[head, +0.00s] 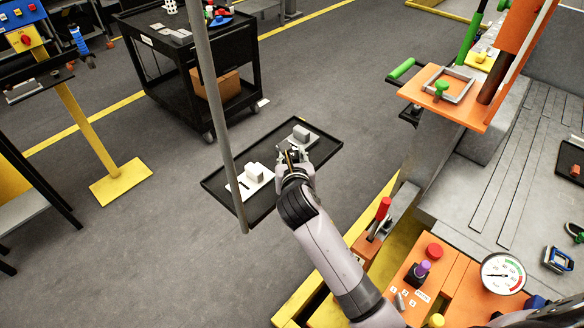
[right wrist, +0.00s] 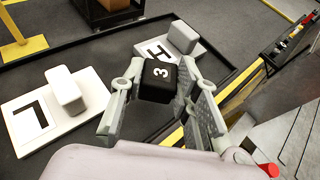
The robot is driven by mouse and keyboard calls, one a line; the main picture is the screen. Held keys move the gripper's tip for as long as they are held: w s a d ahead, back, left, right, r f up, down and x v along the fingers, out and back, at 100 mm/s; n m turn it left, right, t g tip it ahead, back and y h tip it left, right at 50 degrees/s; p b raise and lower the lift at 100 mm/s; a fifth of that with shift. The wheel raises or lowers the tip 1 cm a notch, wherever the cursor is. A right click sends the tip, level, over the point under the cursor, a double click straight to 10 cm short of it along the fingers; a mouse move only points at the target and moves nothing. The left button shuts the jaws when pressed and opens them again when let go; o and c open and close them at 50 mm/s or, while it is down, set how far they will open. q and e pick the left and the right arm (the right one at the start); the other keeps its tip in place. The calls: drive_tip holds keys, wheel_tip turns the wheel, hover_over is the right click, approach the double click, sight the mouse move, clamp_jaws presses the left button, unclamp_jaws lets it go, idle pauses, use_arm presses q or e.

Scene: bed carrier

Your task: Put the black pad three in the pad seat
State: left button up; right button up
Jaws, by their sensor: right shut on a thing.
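My right gripper (head: 291,155) is over the black tray in the head view. In the right wrist view the gripper (right wrist: 158,88) is shut on the black pad three (right wrist: 158,81), a dark block with a white "3" on its face. The pad is mostly hidden by the gripper in the head view. A grey square frame (head: 460,75) lies on an orange plate (head: 415,92) at upper right; I cannot tell whether it is the pad seat. My left gripper is not in view.
The black tray (head: 325,151) carries white plates marked L (right wrist: 30,122) and H (right wrist: 153,50), each with a white block. A grey pole (head: 218,120) stands left of my arm. A red-handled lever (head: 383,208) and a gauge (head: 503,273) are at right.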

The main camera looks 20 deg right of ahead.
drive_tip(key=shift+f, duration=1.95)
drive_tip(key=o, duration=0.8)
drive_tip(key=shift+f, duration=0.1)
